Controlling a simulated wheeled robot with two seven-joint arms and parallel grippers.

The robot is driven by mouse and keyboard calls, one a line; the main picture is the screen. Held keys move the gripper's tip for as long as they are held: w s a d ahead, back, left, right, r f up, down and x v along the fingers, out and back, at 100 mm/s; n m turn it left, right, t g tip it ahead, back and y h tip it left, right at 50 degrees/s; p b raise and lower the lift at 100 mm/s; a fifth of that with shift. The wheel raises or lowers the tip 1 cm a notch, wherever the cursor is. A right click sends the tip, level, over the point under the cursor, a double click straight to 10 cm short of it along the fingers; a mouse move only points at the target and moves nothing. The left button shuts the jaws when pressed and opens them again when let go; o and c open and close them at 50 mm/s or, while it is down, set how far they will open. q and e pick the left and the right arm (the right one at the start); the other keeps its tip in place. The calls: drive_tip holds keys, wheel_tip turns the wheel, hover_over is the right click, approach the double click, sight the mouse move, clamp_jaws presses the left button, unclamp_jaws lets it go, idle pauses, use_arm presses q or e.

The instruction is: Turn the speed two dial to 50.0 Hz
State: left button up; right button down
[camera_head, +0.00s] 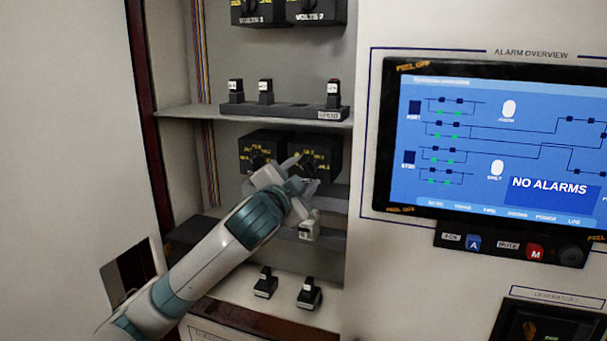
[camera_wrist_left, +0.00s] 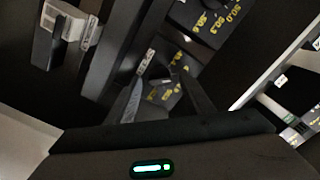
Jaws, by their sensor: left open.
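Two black dial boxes with yellow markings sit side by side in the cabinet, the left box (camera_head: 258,140) and the right box (camera_head: 328,150). Their name labels are too small or hidden to read. My left gripper (camera_head: 303,166) is open in front of the right box and covers part of its dial. In the left wrist view, the fingers (camera_wrist_left: 165,104) stand on either side of a dial face with yellow figures (camera_wrist_left: 163,92). I cannot tell whether they touch the knob, or its pointer's setting. A second face with yellow figures (camera_wrist_left: 208,18) shows beyond.
A shelf with several small switches (camera_head: 265,91) is above the boxes, and the volts dials (camera_head: 312,10) are higher. Two black switches (camera_head: 309,294) stand below. A screen reading NO ALARMS (camera_head: 480,150) is at right. The cabinet's dark left edge (camera_head: 146,90) is beside my arm.

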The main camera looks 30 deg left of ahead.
use_arm(q)
drive_tip(key=c, duration=1)
drive_tip(key=shift+c, duration=0.2)
